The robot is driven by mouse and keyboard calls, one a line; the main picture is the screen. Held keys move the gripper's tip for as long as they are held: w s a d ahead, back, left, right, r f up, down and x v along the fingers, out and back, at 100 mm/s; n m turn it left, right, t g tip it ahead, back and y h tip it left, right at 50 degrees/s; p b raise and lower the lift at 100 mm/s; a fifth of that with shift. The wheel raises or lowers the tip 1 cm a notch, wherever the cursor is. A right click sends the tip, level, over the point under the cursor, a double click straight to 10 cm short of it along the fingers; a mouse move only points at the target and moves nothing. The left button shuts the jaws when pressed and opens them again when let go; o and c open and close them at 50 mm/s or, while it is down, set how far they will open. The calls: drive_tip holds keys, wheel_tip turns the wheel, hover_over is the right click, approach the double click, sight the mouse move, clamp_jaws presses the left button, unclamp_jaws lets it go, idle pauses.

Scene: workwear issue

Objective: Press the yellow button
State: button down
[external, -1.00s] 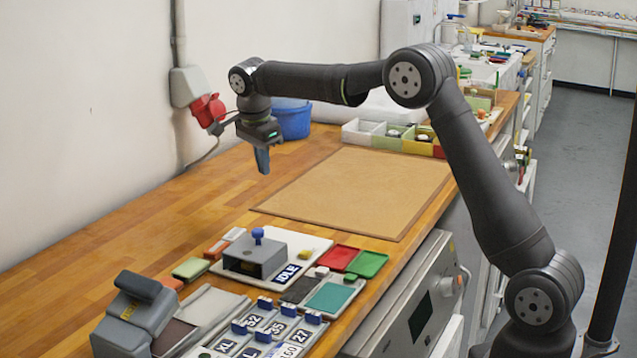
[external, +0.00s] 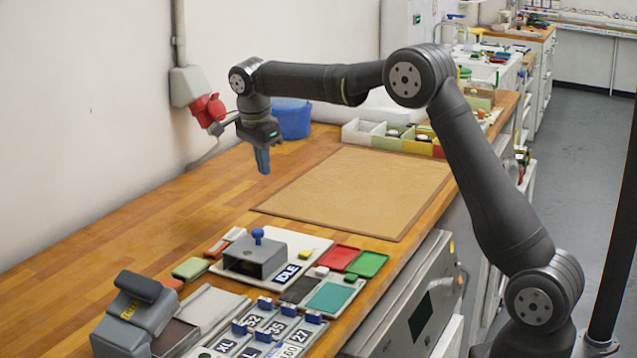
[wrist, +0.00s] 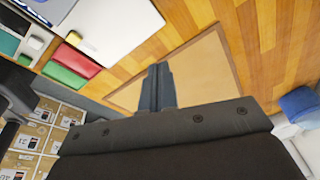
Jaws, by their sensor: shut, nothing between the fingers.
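The small yellow button (external: 304,254) sits on the white board (external: 318,243), just above the IDLE sign (external: 287,275). It also shows in the wrist view (wrist: 74,38), at the upper left near the board's edge. My gripper (external: 263,164) is shut and empty, pointing down above the wooden bench, well behind the button and apart from it. In the wrist view my closed fingers (wrist: 157,82) are over the brown mat in the picture.
A grey box with a blue knob (external: 256,252) stands on the board beside the button. Red (external: 338,257) and green (external: 367,264) trays lie to the right. A grey device (external: 135,315) is at front left. The brown mat (external: 355,190) is bare.

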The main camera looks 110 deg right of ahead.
drive_tip(key=m+t+y, duration=0.5)
drive_tip(key=m+t, duration=0.5)
hover_over(305, 255)
drive_tip(key=s+d, duration=0.1)
drive_tip(key=s, duration=0.1)
wheel_tip(305, 255, down, 3)
drive_tip(key=shift+w+d+r, duration=0.1)
drive_tip(key=shift+w+d, duration=0.1)
drive_tip(key=shift+w, duration=0.05)
drive_tip(key=shift+n, duration=0.3)
drive_tip(key=shift+f, duration=4.45)
drive_tip(key=shift+f, duration=0.4)
